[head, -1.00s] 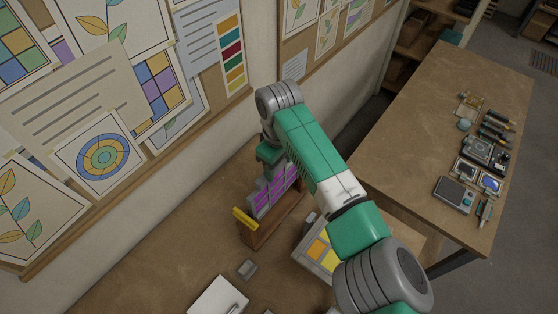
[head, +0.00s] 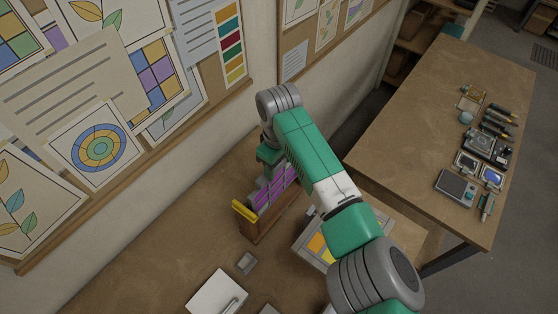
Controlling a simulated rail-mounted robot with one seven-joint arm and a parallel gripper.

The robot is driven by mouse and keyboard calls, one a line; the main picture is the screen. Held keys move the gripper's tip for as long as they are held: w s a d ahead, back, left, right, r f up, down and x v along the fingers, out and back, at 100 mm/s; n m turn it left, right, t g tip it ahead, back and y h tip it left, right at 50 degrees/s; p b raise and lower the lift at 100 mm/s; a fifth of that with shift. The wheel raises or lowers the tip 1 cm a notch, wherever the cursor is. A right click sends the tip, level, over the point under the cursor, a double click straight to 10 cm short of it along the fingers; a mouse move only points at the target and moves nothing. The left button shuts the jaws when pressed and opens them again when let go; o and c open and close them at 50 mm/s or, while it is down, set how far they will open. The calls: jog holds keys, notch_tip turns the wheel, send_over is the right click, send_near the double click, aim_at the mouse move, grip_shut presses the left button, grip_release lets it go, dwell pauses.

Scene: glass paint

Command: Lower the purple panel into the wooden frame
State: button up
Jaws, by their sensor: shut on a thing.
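The purple panel (head: 278,189), with a dark grid of lines, stands upright at the wooden frame (head: 262,228). Its lower edge is down behind the frame's front wall, so I cannot see how deep it sits. The frame is a narrow brown wooden holder with a yellow bar (head: 245,211) at its left end. My gripper (head: 268,172) is above the panel, pointing down and shut on its upper part. The fingertips are partly hidden by the panel and my green arm.
A grey tray with yellow and orange pieces (head: 318,245) lies right of the frame, partly under my arm. A small grey block (head: 246,263) and a white pad (head: 217,293) lie in front. The wall with pinned pictures is close behind. A second table (head: 440,130) holds several tools.

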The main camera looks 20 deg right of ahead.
aim_at(279, 172)
jog(key=shift+f+b, duration=1.4)
jog(key=shift+f, duration=1.25)
jog(key=o, duration=1.1)
jog(key=shift+r, duration=0.1)
notch_tip(279, 172, up, 7)
jog(key=p, duration=0.6)
jog(key=shift+p, duration=0.4)
